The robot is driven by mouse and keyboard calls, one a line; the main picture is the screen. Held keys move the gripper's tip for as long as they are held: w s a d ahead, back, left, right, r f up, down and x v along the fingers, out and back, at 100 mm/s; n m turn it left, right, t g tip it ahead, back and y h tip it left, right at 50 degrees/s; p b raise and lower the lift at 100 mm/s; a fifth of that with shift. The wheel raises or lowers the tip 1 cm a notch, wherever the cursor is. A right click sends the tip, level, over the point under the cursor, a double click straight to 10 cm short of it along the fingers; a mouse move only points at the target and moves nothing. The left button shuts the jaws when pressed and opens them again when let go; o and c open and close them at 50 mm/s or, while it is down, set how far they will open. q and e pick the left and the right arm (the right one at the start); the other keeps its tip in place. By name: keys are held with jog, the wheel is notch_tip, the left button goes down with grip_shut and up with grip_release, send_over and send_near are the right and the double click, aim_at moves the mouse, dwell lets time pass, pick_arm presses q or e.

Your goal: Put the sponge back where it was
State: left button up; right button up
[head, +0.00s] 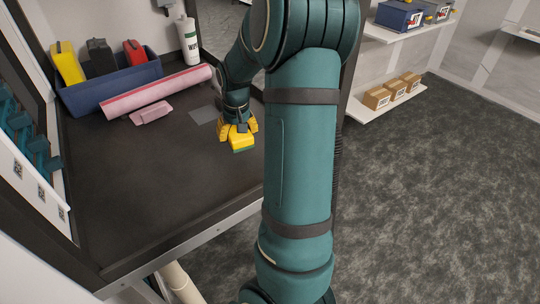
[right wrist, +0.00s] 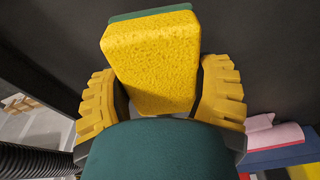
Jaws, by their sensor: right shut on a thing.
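The sponge (head: 243,145) is a yellow block with a green layer. My right gripper (head: 238,129) is shut on it, low over the dark bench top (head: 150,185). In the right wrist view the sponge (right wrist: 152,62) sits between the two yellow ribbed fingers of the right gripper (right wrist: 160,95), its green side at the far edge. I cannot tell whether the sponge touches the bench. A grey square patch (head: 203,115) lies on the bench just left of the gripper. My left gripper is not in view.
A blue bin (head: 105,92) with yellow, black and red items stands at the back left. A pink roll (head: 155,92), a small pink piece (head: 150,113) and a white bottle (head: 188,42) are near it. The bench front is clear.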

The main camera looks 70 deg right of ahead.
jog(key=s+d+r+n+b, duration=0.25)
jog(key=s+d+r, duration=0.2)
jog(key=s, duration=0.35)
jog(key=f+b, duration=0.1)
jog(key=f, duration=0.5)
jog(key=f+b, duration=0.1)
jog(key=f, duration=0.3)
jog(key=shift+d+b, duration=0.25)
jog(key=shift+b, duration=0.05)
jog(key=o, duration=1.3)
jog(key=shift+c, duration=0.2)
notch_tip(320, 180, up, 12)
jog(key=s+a+p, duration=0.1)
jog(key=p, duration=0.1)
jog(key=shift+s, duration=0.25)
